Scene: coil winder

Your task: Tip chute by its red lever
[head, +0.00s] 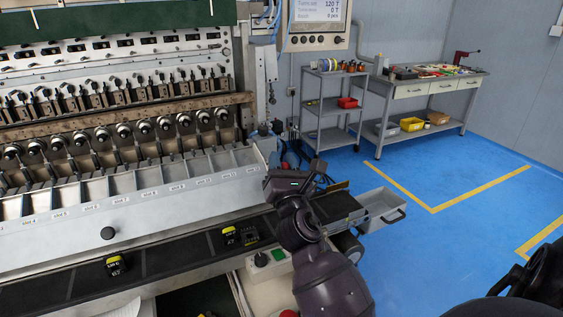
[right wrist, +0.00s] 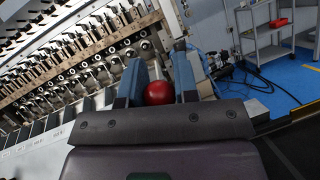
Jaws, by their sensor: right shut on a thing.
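The chute (head: 125,201) is a long light-grey trough with labelled slots along the front of the winder, at left in the head view. My right gripper (head: 277,178) is at the chute's right end. In the right wrist view a red ball knob (right wrist: 158,93), the end of the red lever, sits between the blue-grey fingers, and the gripper is shut on it. The lever's shaft is mostly hidden, and in the head view my gripper covers the knob. My left gripper is not in view.
A grey tray (head: 383,208) is at the belt's right end. The blue floor beyond is clear.

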